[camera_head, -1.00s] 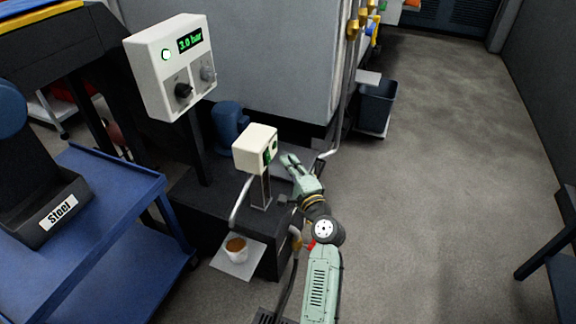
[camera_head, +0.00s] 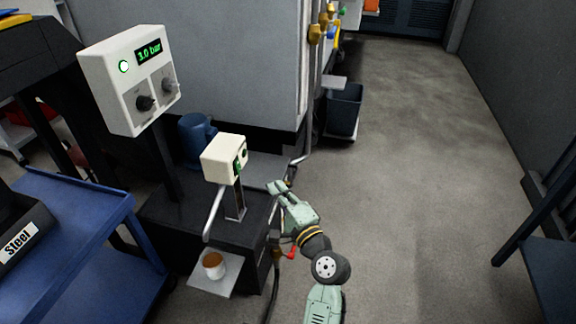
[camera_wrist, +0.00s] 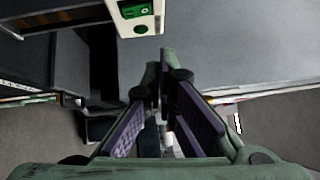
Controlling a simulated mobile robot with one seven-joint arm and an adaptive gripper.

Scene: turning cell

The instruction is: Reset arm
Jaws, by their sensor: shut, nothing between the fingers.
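My gripper (camera_head: 279,188) is at the end of my pale green arm, just right of the black pump cabinet (camera_head: 163,214) in the head view. It is shut and empty. In the wrist view my gripper (camera_wrist: 162,72) shows its fingers drawn together at the tips, with purple pads on the inner sides. The cream switch box (camera_head: 222,158) stands on a post on the cabinet, left of my gripper and apart from it. In the wrist view the switch box (camera_wrist: 137,14) shows at the top, with green parts on its face.
A white control panel (camera_head: 130,80) reads 3.0 bar. A cup with brown contents (camera_head: 213,265) stands on a small plate (camera_head: 200,284). A blue cart (camera_head: 65,215) is at left, with a bin labelled Steel (camera_head: 12,222). A dark bin (camera_head: 344,108) stands farther back.

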